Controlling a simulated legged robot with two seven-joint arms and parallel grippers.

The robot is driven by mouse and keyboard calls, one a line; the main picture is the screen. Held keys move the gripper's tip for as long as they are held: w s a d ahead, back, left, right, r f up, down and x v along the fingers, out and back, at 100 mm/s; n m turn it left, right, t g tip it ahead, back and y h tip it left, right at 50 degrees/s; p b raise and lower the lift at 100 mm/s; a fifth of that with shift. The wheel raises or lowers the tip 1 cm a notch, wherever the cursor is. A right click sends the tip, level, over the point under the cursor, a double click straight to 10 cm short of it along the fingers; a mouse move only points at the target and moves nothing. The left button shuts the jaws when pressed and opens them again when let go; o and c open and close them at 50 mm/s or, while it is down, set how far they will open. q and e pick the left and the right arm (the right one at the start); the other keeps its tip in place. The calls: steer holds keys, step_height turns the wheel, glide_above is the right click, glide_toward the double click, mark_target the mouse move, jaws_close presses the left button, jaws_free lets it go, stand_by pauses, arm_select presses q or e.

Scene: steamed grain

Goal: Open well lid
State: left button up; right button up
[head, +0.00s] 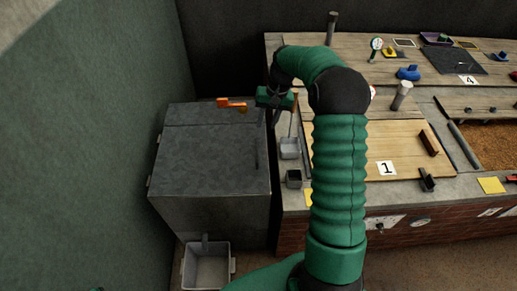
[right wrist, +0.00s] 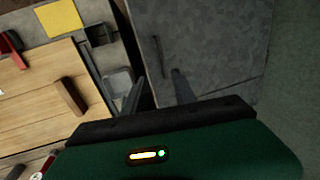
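A grey metal box (head: 205,150) stands at the left, and its flat top lid is shut. A thin dark handle (head: 257,152) lies near the lid's right edge; it also shows in the right wrist view (right wrist: 159,56). A wooden board lid marked 1 (head: 375,140) with a brown handle (head: 429,143) lies flat on the counter, partly behind my arm. I cannot tell which of these is the well lid. My right gripper (head: 276,116) is above the box's back right edge. In the right wrist view its fingers (right wrist: 157,86) are apart and empty, near the dark handle. My left gripper is out of view.
An orange tool (head: 232,103) is at the back of the box. Small containers (head: 290,148) line the counter's left edge. A grey bin (head: 207,268) stands on the floor before the box. A green wall bounds the left. A grain pit (head: 490,145) is at the right.

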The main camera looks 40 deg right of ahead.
mark_target(256, 150)
steer(key=b+x, duration=0.1)
steer(key=x, duration=1.3)
steer(key=shift+w+f, duration=0.2)
steer(key=shift+f, duration=0.05)
jaws_close()
steer(key=shift+r, duration=0.1)
stand_by(0.4)
